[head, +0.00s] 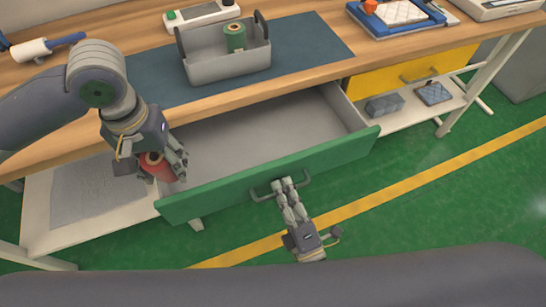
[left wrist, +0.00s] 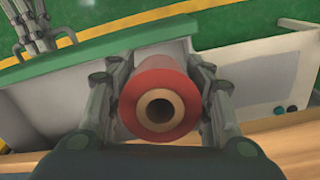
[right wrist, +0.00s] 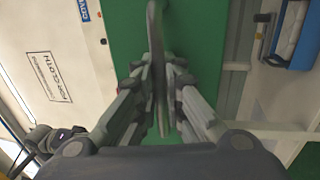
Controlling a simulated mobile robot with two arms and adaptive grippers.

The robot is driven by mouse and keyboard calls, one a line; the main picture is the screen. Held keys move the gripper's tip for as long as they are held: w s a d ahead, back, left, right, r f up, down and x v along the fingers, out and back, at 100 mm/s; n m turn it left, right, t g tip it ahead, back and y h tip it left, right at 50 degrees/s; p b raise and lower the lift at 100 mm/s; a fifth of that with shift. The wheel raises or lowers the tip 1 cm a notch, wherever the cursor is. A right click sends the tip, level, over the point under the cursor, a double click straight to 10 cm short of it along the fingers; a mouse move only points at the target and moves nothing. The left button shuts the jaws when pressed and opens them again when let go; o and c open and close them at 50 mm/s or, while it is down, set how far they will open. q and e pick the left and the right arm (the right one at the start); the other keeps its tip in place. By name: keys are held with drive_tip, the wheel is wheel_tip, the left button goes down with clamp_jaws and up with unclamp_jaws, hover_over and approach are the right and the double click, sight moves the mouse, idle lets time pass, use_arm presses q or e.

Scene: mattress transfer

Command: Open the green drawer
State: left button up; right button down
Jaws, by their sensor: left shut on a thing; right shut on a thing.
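The green drawer (head: 225,192) is pulled well out from under the workbench, and its grey inside looks empty. My right gripper (head: 284,187) is shut on the drawer handle (head: 306,180) at the front panel. In the right wrist view the handle (right wrist: 157,60) stands between the fingers. My left gripper (head: 166,168) is shut on a red spool (head: 156,168) near the drawer's left end. In the left wrist view the red spool (left wrist: 160,105) sits between both fingers, its round end facing the camera.
A grey tote (head: 228,64) with a green spool (head: 235,38) stands on a dark mat (head: 310,40) on the workbench. A yellow drawer (head: 375,80) is at the right, above a shelf with grey boxes (head: 384,105). Green floor is free in front.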

use_arm(q)
drive_tip(key=shift+w+a+r+p, duration=0.1)
drive_tip(key=shift+w+r+p, duration=0.15)
drive_tip(key=shift+r+p, duration=0.35)
drive_tip(key=shift+s+r, duration=0.1)
drive_tip(key=shift+r, duration=0.05)
use_arm(e)
drive_tip(key=r+v, duration=0.1)
drive_tip(key=v, duration=0.5)
drive_tip(key=shift+s+d, duration=0.2)
drive_tip(key=shift+s, duration=0.3)
drive_tip(key=shift+f, duration=0.1)
drive_tip(key=c, duration=2)
unclamp_jaws()
drive_tip(key=shift+o, duration=0.2)
drive_tip(key=v, duration=1.2)
